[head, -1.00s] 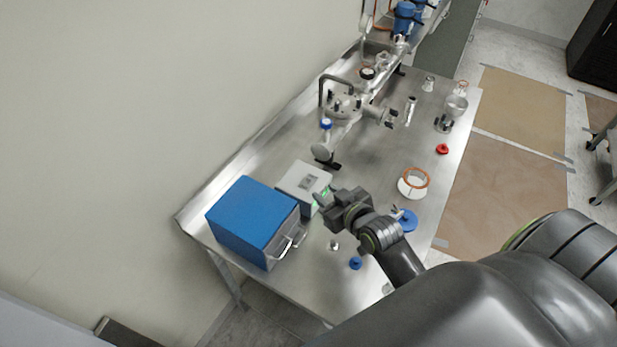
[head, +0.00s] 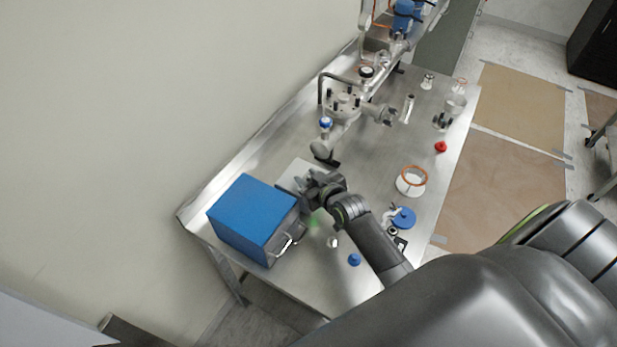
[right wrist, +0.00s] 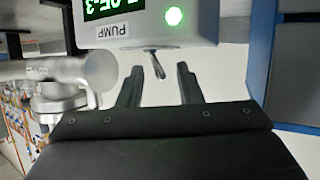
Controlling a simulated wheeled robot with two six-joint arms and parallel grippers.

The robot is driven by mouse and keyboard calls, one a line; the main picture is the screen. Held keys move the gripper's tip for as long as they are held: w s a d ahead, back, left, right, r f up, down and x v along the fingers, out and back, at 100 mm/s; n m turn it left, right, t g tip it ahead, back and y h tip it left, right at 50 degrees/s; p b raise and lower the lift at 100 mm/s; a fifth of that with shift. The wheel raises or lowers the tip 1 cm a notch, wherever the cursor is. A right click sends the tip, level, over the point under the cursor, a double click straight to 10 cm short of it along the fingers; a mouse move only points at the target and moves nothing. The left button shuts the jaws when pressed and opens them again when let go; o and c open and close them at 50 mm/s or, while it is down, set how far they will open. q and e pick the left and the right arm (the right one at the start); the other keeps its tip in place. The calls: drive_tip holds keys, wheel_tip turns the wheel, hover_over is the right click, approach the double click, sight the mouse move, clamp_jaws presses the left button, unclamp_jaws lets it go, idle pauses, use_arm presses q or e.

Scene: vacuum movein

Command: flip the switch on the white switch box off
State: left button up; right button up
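The white switch box (head: 292,171) sits on the metal table beside the blue box, mostly hidden behind my right gripper (head: 302,185) in the head view. In the right wrist view the white switch box (right wrist: 145,32) shows a green lit display, a round green light (right wrist: 173,16) and a "PUMP" label. A small metal toggle switch (right wrist: 157,64) sticks out from its face. My right gripper (right wrist: 159,88) is open, with the toggle in the picture between its two fingers near their tips. I cannot tell whether a finger touches it. My left gripper is not in view.
A blue box (head: 252,217) with a metal handle stands close to the left. Metal vacuum piping (head: 340,125) stands behind. A ring-topped glass piece (head: 411,180), a blue cap (head: 404,217) and a red cap (head: 440,147) lie to the right.

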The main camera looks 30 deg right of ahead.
clamp_jaws()
drive_tip(key=shift+d+r, duration=0.1)
drive_tip(key=shift+w+d+r+m+g+y+p, duration=0.2)
drive_tip(key=shift+m+g+y+p, duration=0.25)
drive_tip(key=shift+p, duration=0.2)
drive_tip(key=shift+w+d+m+g+y, duration=0.1)
drive_tip(key=shift+d+m+g+y, duration=0.2)
drive_tip(key=shift+m, duration=0.25)
drive_tip(key=shift+w+d+m+g+y, duration=0.25)
drive_tip(key=shift+d+m+g+y, duration=0.05)
drive_tip(key=shift+m+g+y, duration=0.4)
drive_tip(key=shift+w+d+f+m+g+y+b, duration=0.15)
drive_tip(key=shift+d+m+g+y+b, duration=0.15)
drive_tip(key=shift+m+y, duration=0.2)
drive_tip(key=shift+w+d+f+m+g+y+b, duration=0.1)
drive_tip(key=shift+d+m+g+y+b, duration=0.05)
drive_tip(key=shift+m+g+y+b, duration=0.3)
